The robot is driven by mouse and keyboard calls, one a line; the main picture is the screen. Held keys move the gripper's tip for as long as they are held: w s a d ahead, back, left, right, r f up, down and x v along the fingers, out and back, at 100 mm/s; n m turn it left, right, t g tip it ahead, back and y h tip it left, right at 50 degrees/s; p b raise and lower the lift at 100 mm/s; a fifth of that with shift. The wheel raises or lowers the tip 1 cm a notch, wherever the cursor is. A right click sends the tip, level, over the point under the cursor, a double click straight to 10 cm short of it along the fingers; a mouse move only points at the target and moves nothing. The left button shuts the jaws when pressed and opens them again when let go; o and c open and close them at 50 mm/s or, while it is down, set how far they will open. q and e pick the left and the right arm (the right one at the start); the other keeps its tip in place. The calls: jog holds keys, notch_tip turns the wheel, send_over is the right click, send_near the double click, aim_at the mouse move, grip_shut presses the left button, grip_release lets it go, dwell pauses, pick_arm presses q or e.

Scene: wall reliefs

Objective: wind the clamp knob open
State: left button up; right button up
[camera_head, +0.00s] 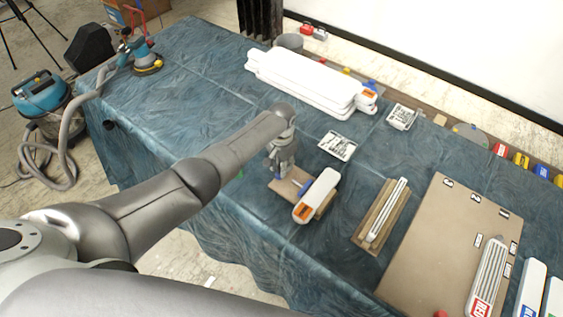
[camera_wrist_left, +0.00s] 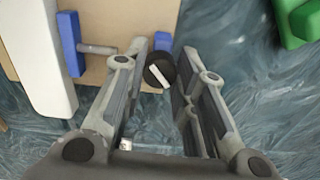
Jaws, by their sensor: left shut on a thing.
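The black knob (camera_wrist_left: 160,70) with a white mark lies between the fingertips of my left gripper (camera_wrist_left: 161,66) in the left wrist view. The gripper is shut on it. The knob belongs to the blue clamp (camera_wrist_left: 71,43), whose metal screw shows beside a thick white piece. The clamp also shows as a small blue spot (camera_head: 305,187) in the head view. The white piece with an orange end (camera_head: 318,194) rests on a brown board (camera_head: 285,191). My left gripper (camera_head: 281,171) points down at the board's left end, where it hides the knob. My right gripper is not in view.
White slabs (camera_head: 305,80) are stacked at the back of the blue-covered table (camera_head: 180,110). A grooved white piece (camera_head: 388,208) lies on a wooden base to the right, beside a large brown board (camera_head: 430,240). A green object (camera_wrist_left: 297,22) is near the gripper.

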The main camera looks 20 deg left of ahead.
pick_arm(q)
jog(key=n+p, duration=0.1)
jog(key=n, duration=0.5)
jog(key=shift+r+p, duration=0.1)
jog(key=shift+p, duration=0.2)
jog(key=n+p, duration=0.1)
jog(key=n, duration=0.5)
jog(key=shift+w+n, duration=0.1)
jog(key=shift+n, duration=0.3)
jog(key=n, duration=1.2)
jog(key=shift+n, duration=0.3)
jog(key=o, duration=1.1)
jog(key=shift+c, duration=0.2)
